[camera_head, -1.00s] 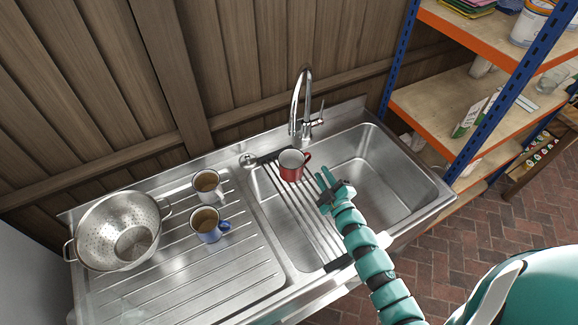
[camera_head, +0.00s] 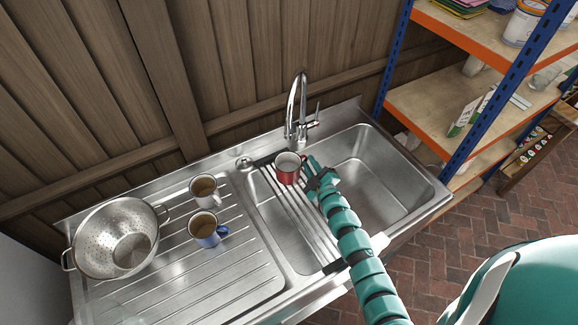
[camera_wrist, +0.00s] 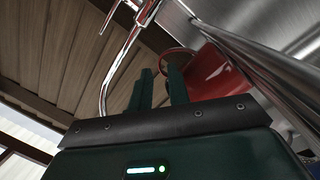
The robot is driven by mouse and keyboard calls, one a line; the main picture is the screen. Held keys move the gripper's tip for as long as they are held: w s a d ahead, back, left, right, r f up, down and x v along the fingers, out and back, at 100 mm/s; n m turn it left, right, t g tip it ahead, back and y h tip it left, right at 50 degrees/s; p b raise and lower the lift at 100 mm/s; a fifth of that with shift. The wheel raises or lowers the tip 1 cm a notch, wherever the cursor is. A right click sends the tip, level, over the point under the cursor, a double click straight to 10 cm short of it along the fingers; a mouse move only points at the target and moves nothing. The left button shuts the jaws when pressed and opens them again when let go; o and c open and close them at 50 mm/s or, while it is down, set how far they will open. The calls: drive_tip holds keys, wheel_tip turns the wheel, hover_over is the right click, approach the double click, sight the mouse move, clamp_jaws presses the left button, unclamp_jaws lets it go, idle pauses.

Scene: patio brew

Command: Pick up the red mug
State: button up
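The red mug (camera_head: 287,176) has a pale inside and stands upright on the slatted rack (camera_head: 304,222) over the left part of the sink. Its handle is on its right side. My gripper (camera_head: 312,166) is right beside the mug at the handle. In the wrist view the mug (camera_wrist: 218,78) is at upper right. My gripper's two fingers (camera_wrist: 162,88) stand apart with a gap between them, and the handle loop shows just beyond the right finger. I see no clear grip on the handle.
A tall tap (camera_head: 297,105) rises behind the mug. A white mug (camera_head: 205,191) and a blue mug (camera_head: 207,233) stand on the drainboard, with a colander (camera_head: 115,240) at left. The sink's right basin (camera_head: 375,180) is empty. A shelf unit (camera_head: 430,110) stands at right.

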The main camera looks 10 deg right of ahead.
drive_tip(key=shift+x, duration=0.9)
clamp_jaws()
drive_tip(key=shift+f, duration=0.1)
idle(0.8)
